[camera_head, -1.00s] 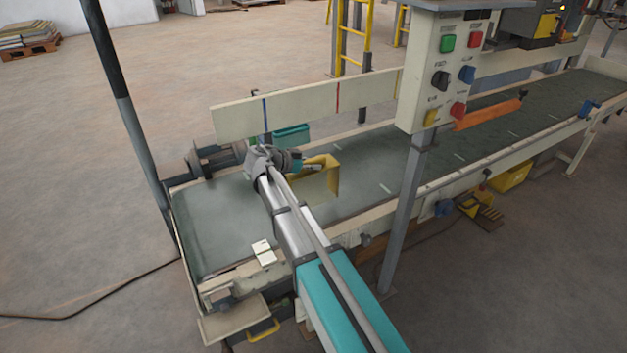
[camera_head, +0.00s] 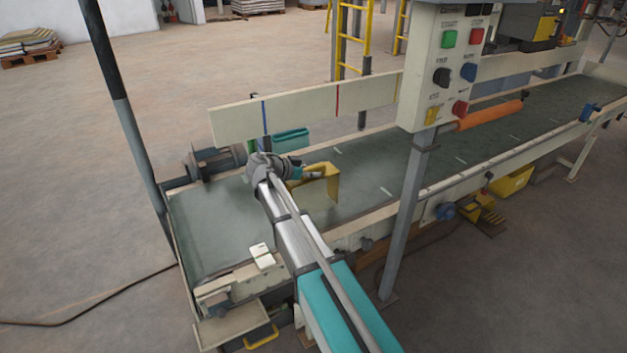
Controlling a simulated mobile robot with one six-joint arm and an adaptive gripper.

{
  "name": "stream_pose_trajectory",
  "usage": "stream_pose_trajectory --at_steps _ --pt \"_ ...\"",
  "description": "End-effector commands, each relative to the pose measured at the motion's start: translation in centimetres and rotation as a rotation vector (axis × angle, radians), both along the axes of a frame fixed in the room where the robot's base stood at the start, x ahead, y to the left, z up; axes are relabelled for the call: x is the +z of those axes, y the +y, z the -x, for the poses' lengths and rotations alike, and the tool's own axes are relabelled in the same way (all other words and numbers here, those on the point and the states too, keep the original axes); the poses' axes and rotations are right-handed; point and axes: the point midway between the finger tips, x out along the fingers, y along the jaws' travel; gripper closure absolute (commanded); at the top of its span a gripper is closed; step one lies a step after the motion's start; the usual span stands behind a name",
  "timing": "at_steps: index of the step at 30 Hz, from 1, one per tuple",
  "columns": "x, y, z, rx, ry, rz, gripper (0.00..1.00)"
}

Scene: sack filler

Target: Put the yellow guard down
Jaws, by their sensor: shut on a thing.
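The yellow guard (camera_head: 331,183) is a bent, angled piece over the middle of the near part of the dark green belt (camera_head: 215,225). My gripper (camera_head: 308,174) is shut on the guard at its upper left edge. My wrist and arm reach in from the bottom of the view and hide part of the belt. I cannot tell whether the guard's lower edge touches the belt or hangs just above it.
A cream side board (camera_head: 310,108) with blue and red marks runs behind the belt. A teal bin (camera_head: 290,139) stands behind my wrist. The control box (camera_head: 440,75) on its grey post stands to the right.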

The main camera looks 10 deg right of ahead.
Motion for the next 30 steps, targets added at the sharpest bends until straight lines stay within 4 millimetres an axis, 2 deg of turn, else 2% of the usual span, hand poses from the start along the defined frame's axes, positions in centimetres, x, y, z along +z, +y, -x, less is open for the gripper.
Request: stream_pose_trajectory --at_steps 1,4,21,22,27,30 --pt "-0.79 0.01 0.00 0.000 0.000 0.001 1.00" --pt "-1.24 0.03 0.01 0.000 0.000 0.001 1.00" --pt "-1.69 0.10 0.01 0.001 -0.001 0.001 1.00" --pt "-1.59 0.10 0.00 0.001 0.000 0.000 0.61" --pt "-1.56 0.12 0.01 0.001 0.000 0.000 0.32" --pt "-1.56 0.13 0.00 0.002 -0.001 0.000 0.32"
